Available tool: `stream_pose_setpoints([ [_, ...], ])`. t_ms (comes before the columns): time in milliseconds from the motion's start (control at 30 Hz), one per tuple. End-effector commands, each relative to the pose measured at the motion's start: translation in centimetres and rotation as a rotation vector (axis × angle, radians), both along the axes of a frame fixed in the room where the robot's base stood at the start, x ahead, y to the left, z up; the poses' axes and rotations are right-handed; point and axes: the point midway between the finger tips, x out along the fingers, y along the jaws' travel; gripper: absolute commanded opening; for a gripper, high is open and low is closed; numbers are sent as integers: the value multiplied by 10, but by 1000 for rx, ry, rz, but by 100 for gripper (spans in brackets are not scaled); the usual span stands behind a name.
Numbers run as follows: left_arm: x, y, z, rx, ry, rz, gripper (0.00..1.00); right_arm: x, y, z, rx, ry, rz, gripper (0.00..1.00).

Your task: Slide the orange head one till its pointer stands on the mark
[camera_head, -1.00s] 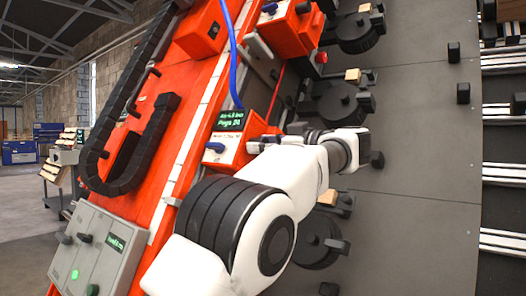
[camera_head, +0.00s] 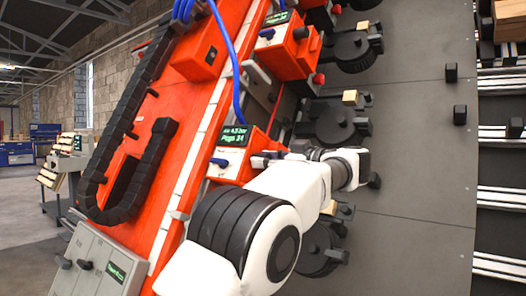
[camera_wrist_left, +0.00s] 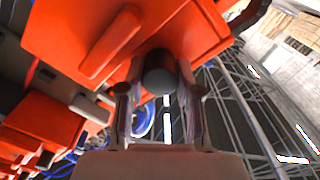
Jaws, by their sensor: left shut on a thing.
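The orange head (camera_head: 229,165) with a small green-lit display (camera_head: 236,135) and a blue lever sits on the sloping orange beam (camera_head: 178,190). My left gripper (camera_head: 268,159) is at the right side of this head, partly hidden by its own arm. In the left wrist view, my left gripper (camera_wrist_left: 160,105) is shut on a dark round knob (camera_wrist_left: 160,72) below the orange housing (camera_wrist_left: 130,30). A pale scale strip (camera_head: 192,150) runs along the beam. I cannot make out the pointer or the mark. My right gripper is not in view.
A second orange head (camera_head: 289,52) stands higher on the beam. Black discs (camera_head: 335,122) with wooden blocks line the grey panel (camera_head: 415,190) at right. A black cable chain (camera_head: 105,180) and a grey control box (camera_head: 100,262) are at left. A blue hose hangs near the head.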

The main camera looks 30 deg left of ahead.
Motion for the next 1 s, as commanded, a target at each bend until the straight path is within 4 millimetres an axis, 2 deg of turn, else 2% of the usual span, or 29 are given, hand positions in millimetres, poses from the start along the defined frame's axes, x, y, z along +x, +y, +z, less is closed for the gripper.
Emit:
stream_pose_setpoints([
  [33,1,0,6,2,-1,0,0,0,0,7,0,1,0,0],
  [333,1,0,1,0,-1,2,0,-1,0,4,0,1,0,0],
  [367,1,0,1,0,0,2,44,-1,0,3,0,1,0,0],
  [667,1,-1,1,0,0,2,45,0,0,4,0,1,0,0],
  [767,1,-8,1,2,0,2,45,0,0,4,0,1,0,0],
  [867,-1,-26,1,3,0,0,45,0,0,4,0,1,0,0],
  [1000,-3,-62,0,2,0,-1,45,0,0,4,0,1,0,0],
])
